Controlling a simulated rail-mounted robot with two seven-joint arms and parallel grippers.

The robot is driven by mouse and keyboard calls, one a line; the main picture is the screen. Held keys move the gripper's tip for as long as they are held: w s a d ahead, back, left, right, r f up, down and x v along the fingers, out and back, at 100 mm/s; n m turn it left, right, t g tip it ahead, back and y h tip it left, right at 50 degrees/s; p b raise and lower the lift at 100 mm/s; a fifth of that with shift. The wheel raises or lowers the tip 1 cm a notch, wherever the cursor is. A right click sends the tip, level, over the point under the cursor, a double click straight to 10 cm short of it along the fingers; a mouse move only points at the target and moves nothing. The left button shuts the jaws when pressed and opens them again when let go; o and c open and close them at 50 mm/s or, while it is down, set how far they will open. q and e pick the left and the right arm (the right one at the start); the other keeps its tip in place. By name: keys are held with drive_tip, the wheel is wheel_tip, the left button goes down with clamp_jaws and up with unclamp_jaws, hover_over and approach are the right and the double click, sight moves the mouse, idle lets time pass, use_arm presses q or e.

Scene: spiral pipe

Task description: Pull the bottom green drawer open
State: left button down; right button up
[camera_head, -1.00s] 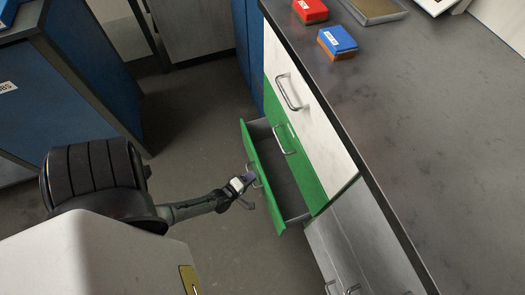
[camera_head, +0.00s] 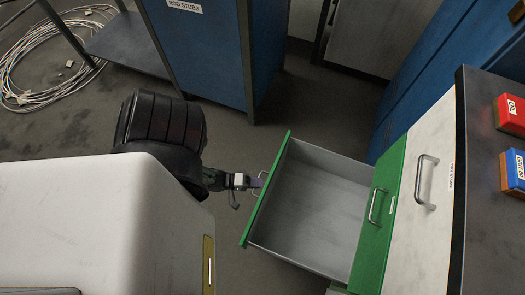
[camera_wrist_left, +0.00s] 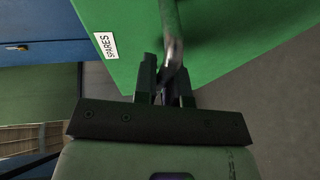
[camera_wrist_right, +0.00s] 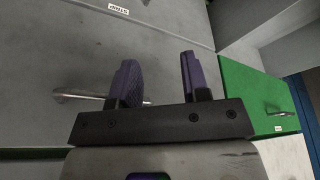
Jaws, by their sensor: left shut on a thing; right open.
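The bottom green drawer (camera_head: 268,190) stands far out from the cabinet in the head view, its grey inside (camera_head: 315,205) bare where visible. Its green front (camera_wrist_left: 235,30) fills much of the left wrist view and carries a SPARES label (camera_wrist_left: 106,45). My left gripper (camera_head: 257,184) is at the outer side of this front, shut on the metal handle (camera_wrist_left: 172,40), which runs between its fingers in the left wrist view. My right gripper (camera_wrist_right: 160,82) is open and empty, in front of a grey drawer face with a bar handle (camera_wrist_right: 75,96). It is not seen in the head view.
Another green drawer front (camera_head: 378,225) is closed above the open one, beside a white front (camera_head: 430,190). Red (camera_head: 512,115) and blue (camera_head: 513,172) boxes sit on the dark countertop. A blue cabinet (camera_head: 205,45) stands beyond clear floor; coiled cables (camera_head: 25,75) lie left.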

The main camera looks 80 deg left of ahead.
use_arm(q)
drive_tip(key=shift+s+a, duration=0.2)
drive_tip(key=shift+s, duration=0.2)
drive_tip(key=c, duration=1.2)
unclamp_jaws()
drive_tip(key=s+a+r+p, duration=0.1)
drive_tip(key=s+r+p, duration=0.1)
drive_tip(key=s, duration=1.1)
drive_tip(key=shift+s+r+p, duration=0.25)
drive_tip(key=shift+p, duration=0.2)
drive_tip(key=shift+a, duration=0.1)
